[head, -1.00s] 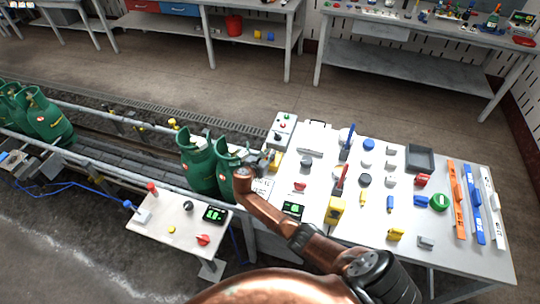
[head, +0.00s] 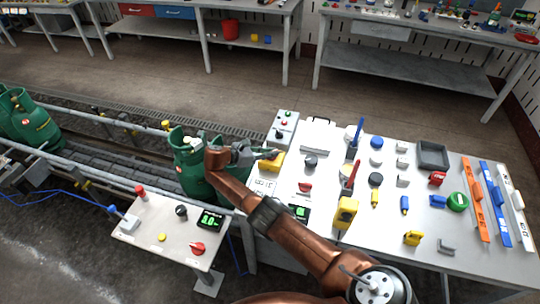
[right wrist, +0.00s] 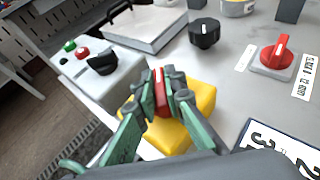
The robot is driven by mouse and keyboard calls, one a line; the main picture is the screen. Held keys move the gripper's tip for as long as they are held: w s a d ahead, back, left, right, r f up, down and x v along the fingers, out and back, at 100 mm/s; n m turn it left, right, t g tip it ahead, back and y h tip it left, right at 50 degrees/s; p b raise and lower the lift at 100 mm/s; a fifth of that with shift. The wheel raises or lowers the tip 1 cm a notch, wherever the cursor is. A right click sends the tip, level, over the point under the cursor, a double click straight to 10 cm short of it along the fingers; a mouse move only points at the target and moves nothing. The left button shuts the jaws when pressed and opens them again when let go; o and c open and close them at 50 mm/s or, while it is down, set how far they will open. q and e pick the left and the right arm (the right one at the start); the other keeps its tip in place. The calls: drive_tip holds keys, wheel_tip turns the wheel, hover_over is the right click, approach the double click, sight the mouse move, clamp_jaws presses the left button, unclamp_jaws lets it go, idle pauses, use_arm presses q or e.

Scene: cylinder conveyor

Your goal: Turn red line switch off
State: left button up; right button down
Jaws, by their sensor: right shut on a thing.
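My right gripper (head: 270,156) reaches over the left edge of the white table. In the right wrist view, its green-padded fingers (right wrist: 161,95) are shut on a narrow red switch part (right wrist: 159,98). That part stands on a yellow box (right wrist: 190,120), which also shows in the head view (head: 270,165) just below the fingertips. The fingers hide much of the red part, so I cannot tell its exact setting. A separate red rotary knob (right wrist: 276,49) sits on a grey base with printed labels to the right. My left gripper is not in view.
A grey button box (right wrist: 100,75) with a black knob stands left of the fingers. Green gas cylinders (head: 190,165) stand on the conveyor beside my right arm. Tools fill the table's right side.

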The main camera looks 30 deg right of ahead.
drive_tip(key=shift+f, duration=0.1)
idle(0.4)
drive_tip(key=c, duration=2)
unclamp_jaws()
drive_tip(key=shift+a, duration=0.1)
drive_tip(key=v, duration=1.2)
drive_tip(key=shift+w, duration=0.1)
